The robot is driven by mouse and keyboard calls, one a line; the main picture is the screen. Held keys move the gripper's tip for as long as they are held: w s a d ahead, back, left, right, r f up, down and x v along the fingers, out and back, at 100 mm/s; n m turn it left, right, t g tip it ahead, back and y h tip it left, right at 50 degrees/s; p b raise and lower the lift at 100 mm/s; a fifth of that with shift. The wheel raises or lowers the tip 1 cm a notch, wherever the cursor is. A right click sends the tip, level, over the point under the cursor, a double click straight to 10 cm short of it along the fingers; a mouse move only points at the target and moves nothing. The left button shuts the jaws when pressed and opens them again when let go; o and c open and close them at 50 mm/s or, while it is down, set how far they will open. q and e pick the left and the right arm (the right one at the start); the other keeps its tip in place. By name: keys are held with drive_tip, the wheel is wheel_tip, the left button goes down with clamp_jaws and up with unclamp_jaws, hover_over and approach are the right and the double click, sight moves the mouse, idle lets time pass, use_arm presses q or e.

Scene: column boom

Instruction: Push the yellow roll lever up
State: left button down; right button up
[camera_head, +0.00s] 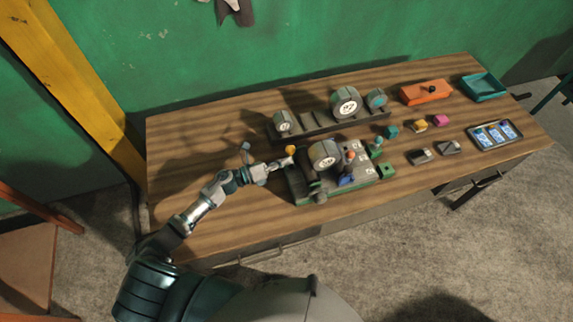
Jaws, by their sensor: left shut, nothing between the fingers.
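The yellow roll lever (291,150) shows as a small yellow knob at the left end of the control panel (300,186) on the wooden table. My left gripper (284,162) is shut and empty, with its tip right by the panel's left end, just below the yellow knob. I cannot tell whether the fingers touch the lever. The lever's lower part is hidden by the gripper. My right gripper is not in view.
A round dial (324,154), an orange-red knob (351,155) and a blue lever (347,180) are on the panel. A rack of gauges (318,127) stands behind it. An orange box (426,92), a teal tray (484,87) and small blocks lie to the right. The table's left part is clear.

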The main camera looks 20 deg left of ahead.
use_arm(q)
drive_tip(key=shift+w+a+r, duration=0.15)
drive_tip(key=shift+w+a, duration=0.2)
drive_tip(key=shift+w, duration=0.1)
drive_tip(key=shift+a+r, duration=0.1)
drive_tip(key=shift+r, duration=0.05)
idle(0.3)
drive_tip(key=shift+w, duration=0.1)
